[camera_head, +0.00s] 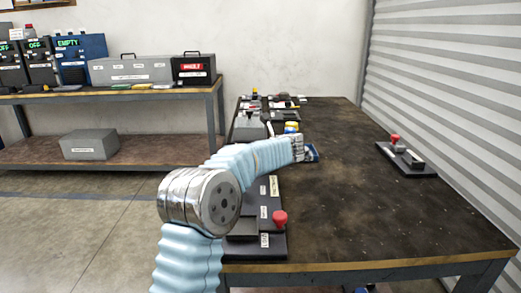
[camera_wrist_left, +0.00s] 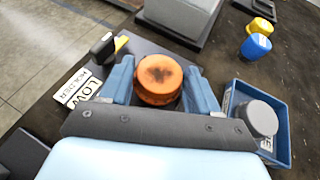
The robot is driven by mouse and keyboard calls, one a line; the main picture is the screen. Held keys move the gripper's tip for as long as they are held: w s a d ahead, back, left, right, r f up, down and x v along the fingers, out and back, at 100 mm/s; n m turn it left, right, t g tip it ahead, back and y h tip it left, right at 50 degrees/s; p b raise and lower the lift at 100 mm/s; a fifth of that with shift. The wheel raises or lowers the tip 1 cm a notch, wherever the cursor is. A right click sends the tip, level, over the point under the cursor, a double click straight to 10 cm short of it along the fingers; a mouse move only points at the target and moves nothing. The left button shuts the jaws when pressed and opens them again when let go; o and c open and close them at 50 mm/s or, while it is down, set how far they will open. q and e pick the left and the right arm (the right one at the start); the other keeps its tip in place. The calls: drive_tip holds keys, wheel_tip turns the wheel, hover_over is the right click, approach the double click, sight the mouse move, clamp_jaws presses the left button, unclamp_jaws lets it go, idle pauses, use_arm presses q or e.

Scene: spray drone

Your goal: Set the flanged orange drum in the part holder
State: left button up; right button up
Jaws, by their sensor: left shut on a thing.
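The orange drum (camera_wrist_left: 158,79), with a dark-stained round top, sits between the two blue fingers of my left gripper (camera_wrist_left: 160,84) in the left wrist view. The fingers are shut on it from both sides. Below the drum is a dark plate (camera_wrist_left: 92,72) with white labels reading HOLDER and LOW, and a black handle with a yellow tip. Whether the drum rests on the plate or hangs above it I cannot tell. In the head view my left gripper (camera_head: 299,149) reaches over the table and the drum is hidden. My right gripper is not in view.
A blue tray (camera_wrist_left: 285,146) holding a grey round part (camera_wrist_left: 258,118) stands close to the right finger. Yellow and blue parts (camera_wrist_left: 256,46) lie beyond. Red-knobbed fixtures stand near the front (camera_head: 266,243) and right (camera_head: 407,159). The table's (camera_head: 380,220) middle right is clear.

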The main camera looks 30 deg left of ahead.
use_arm(q)
drive_tip(key=shift+f, duration=0.5)
drive_tip(key=shift+s+d+f+b, duration=0.1)
drive_tip(key=shift+s+f+b, duration=0.05)
drive_tip(key=shift+f+b, duration=0.6)
drive_tip(key=o, duration=1.1)
drive_tip(key=shift+f, duration=0.15)
drive_tip(key=shift+c, duration=0.2)
drive_tip(key=shift+r+p, duration=0.35)
drive_tip(key=shift+p, duration=0.1)
drive_tip(key=shift+r+p, duration=0.45)
drive_tip(key=shift+p, duration=0.05)
drive_tip(key=shift+s+d+f+b, duration=0.1)
drive_tip(key=shift+s+d+b, duration=0.3)
drive_tip(key=shift+d+b, duration=0.15)
drive_tip(key=v, duration=0.3)
drive_tip(key=b+v, duration=0.1)
drive_tip(key=v, duration=0.3)
drive_tip(key=r+v, duration=0.1)
drive_tip(key=v, duration=0.2)
drive_tip(key=shift+d+r, duration=0.1)
drive_tip(key=shift+r, duration=0.05)
